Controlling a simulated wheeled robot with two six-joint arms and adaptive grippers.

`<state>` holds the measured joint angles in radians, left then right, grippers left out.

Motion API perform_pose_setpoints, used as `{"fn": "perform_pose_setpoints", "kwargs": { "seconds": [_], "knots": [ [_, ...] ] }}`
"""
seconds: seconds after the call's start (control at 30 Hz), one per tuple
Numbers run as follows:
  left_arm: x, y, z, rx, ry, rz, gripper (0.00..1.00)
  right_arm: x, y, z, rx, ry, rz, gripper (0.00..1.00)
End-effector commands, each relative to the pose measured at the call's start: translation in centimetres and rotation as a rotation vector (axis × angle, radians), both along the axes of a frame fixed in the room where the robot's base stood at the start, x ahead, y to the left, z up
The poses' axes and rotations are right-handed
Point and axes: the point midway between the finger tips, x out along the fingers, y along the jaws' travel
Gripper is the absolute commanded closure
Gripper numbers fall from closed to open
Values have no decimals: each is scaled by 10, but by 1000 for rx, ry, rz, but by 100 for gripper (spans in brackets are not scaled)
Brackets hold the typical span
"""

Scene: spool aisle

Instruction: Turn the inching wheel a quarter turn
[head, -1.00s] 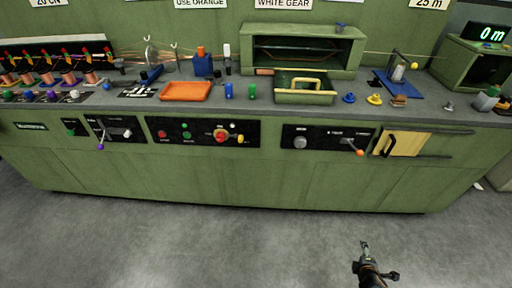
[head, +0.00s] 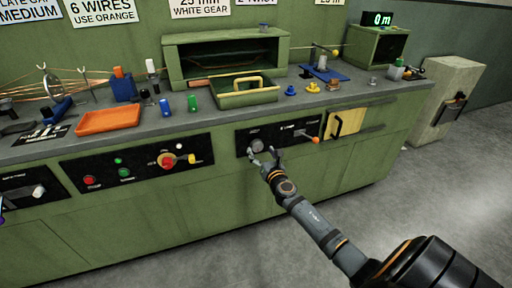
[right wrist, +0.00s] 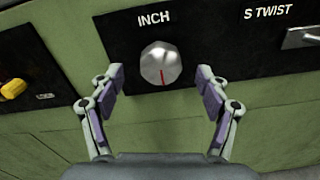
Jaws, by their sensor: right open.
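The inching wheel is a round silver knob (right wrist: 160,64) under the label INCH, with a red line pointing down in the right wrist view. In the head view the knob (head: 257,145) sits on a black panel (head: 285,134) on the green bench front. My right gripper (head: 264,158) is in front of it. In the right wrist view its two fingers (right wrist: 160,82) are spread open to the left and right of the knob, and gaps show on both sides.
An orange-tipped lever (head: 313,139) is on the same panel, right of the knob. A wooden board with a black handle (head: 338,124) is farther right. The bench top above holds an orange tray (head: 108,119).

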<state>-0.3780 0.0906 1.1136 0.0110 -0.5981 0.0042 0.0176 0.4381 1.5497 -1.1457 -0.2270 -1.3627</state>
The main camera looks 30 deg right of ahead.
Motion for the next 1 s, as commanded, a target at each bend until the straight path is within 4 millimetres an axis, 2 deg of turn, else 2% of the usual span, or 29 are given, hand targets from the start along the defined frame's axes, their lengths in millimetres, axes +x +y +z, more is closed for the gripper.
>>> {"fn": "perform_pose_setpoints", "kwargs": {
  "seconds": [0.1,0.2,0.33,0.57,1.0],
  "knots": [
    [4,0,0,0,-4,0,50,22,-5,-1,4,-2,-1,24],
    [7,-1,1,-1,-4,0,50,34,-8,-2,1,0,-1,24],
    [10,-1,3,-1,-5,-1,50,42,-10,-2,1,1,-1,24],
    [9,-1,3,-1,-4,0,50,43,-10,-1,1,2,0,24],
    [9,0,3,0,-4,-1,50,42,-10,-1,1,2,0,78]
  ]
}}
